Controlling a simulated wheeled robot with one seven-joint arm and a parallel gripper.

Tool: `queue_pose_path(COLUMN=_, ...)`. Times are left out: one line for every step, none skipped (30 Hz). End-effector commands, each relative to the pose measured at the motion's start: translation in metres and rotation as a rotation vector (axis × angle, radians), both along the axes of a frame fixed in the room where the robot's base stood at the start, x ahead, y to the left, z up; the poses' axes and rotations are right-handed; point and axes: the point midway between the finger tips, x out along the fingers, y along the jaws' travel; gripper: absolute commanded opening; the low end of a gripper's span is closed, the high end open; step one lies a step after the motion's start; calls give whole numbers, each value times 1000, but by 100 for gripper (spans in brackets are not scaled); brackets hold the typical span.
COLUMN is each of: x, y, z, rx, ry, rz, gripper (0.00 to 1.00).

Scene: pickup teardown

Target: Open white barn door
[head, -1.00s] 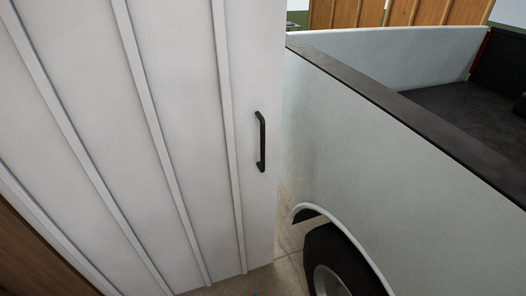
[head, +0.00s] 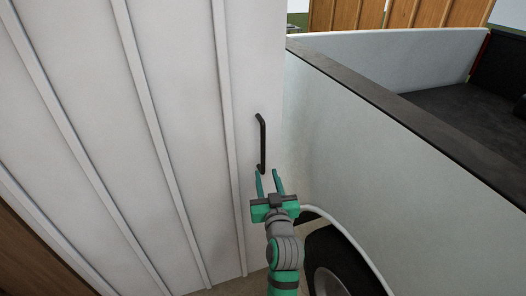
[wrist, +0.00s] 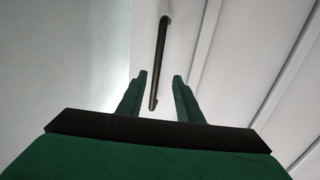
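The white barn door (head: 185,120) with raised vertical battens fills the left of the head view. Its black bar handle (head: 262,142) is upright near the door's right edge. My green gripper (head: 268,174) is open at the lower end of the handle, pointing up toward it. In the wrist view the handle (wrist: 160,55) runs down from the top, and its lower end shows between the two spread fingers (wrist: 159,80). The fingers are not closed on it; I cannot tell how far in front of or around it they are.
A pale pickup truck (head: 350,125) with a dark bed rim stands close to the right of the door. Its wheel (head: 345,265) is at the lower right of my arm. Only a narrow gap shows between door and truck. Wooden panels (head: 400,14) stand behind.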

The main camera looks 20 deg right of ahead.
Motion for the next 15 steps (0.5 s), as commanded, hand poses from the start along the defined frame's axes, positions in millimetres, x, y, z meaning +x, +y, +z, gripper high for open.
queue_pose_path(x=4, y=-3, z=9, rx=-2, ry=-6, rz=1, gripper=33)
queue_pose_path(x=6, y=-5, z=12, rx=-3, ry=-7, rz=2, gripper=33)
queue_pose_path(x=7, y=-6, z=15, rx=-3, ry=-9, rz=3, gripper=33)
queue_pose_path(x=9, y=-6, z=17, rx=-3, ry=-9, rz=3, gripper=33)
queue_pose_path(x=10, y=-7, z=17, rx=-3, ry=-9, rz=3, gripper=33)
queue_pose_path(x=13, y=-8, z=18, rx=-3, ry=-9, rz=4, gripper=33)
queue_pose_path(x=15, y=-8, z=18, rx=-3, ry=-8, rz=4, gripper=33)
queue_pose_path(x=17, y=-9, z=18, rx=-3, ry=-9, rz=4, gripper=33)
queue_pose_path(x=22, y=-9, z=18, rx=-4, ry=-10, rz=4, gripper=33)
queue_pose_path(x=26, y=-10, z=19, rx=-4, ry=-10, rz=4, gripper=33)
queue_pose_path(x=30, y=-11, z=18, rx=-2, ry=-9, rz=5, gripper=33)
queue_pose_path(x=36, y=-11, z=18, rx=-2, ry=-9, rz=5, gripper=33)
queue_pose_path(x=42, y=-12, z=18, rx=-2, ry=-9, rz=5, gripper=33)
queue_pose_path(x=47, y=-13, z=19, rx=-2, ry=-9, rz=5, gripper=33)
queue_pose_path(x=54, y=-15, z=18, rx=-2, ry=-9, rz=4, gripper=33)
